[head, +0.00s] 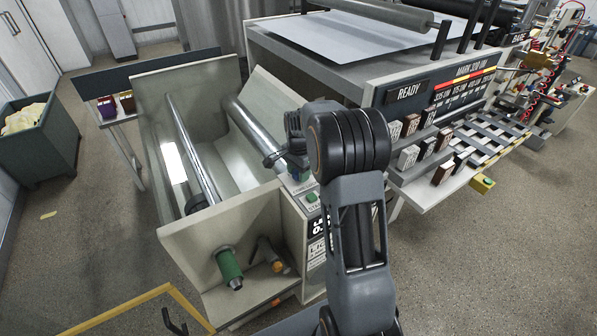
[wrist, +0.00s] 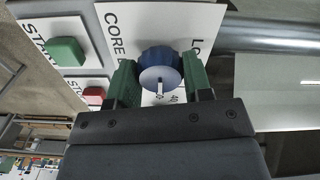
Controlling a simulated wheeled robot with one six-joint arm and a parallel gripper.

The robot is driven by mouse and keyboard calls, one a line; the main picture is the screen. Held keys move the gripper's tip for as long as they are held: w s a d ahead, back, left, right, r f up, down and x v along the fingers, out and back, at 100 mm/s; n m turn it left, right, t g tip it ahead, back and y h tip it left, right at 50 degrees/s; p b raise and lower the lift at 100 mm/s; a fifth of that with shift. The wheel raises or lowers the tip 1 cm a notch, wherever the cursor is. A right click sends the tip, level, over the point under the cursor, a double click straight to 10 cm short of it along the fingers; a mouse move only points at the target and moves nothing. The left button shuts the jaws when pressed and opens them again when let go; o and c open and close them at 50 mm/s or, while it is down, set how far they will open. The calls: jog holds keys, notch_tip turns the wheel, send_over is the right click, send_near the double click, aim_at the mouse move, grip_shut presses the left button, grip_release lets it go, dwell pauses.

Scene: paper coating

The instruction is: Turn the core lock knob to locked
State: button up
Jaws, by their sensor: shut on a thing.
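The core lock knob (wrist: 158,58) is a round blue knob with a paler blue face and a white pointer mark. It sits on a white label plate (wrist: 130,22) reading "CORE", with a partly hidden word starting "LO" at the upper right. The mark points down in the wrist view, toward my gripper body. My gripper (wrist: 160,82) has its green fingers on either side of the knob, shut on it. In the head view my gripper (head: 297,165) is at the control panel, where it and my arm hide the knob.
A green button (wrist: 66,51) and a red button (wrist: 94,95) are beside the knob plate. A metal roller (wrist: 275,38) runs close by. In the head view, a shelf of small boxes (head: 418,150) stands right of my arm, and a yellow rail (head: 135,302) is at the front.

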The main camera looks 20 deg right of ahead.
jog(key=shift+c, duration=1.2)
jog(key=n+b, duration=0.1)
jog(key=n, duration=0.3)
jog(key=n+b, duration=0.1)
jog(key=n, duration=0.3)
jog(key=shift+n, duration=0.3)
jog(key=n, duration=0.4)
jog(key=n+b, duration=0.1)
jog(key=n, duration=0.4)
jog(key=shift+r+n, duration=0.1)
jog(key=shift+n, duration=0.2)
jog(key=o, duration=0.9)
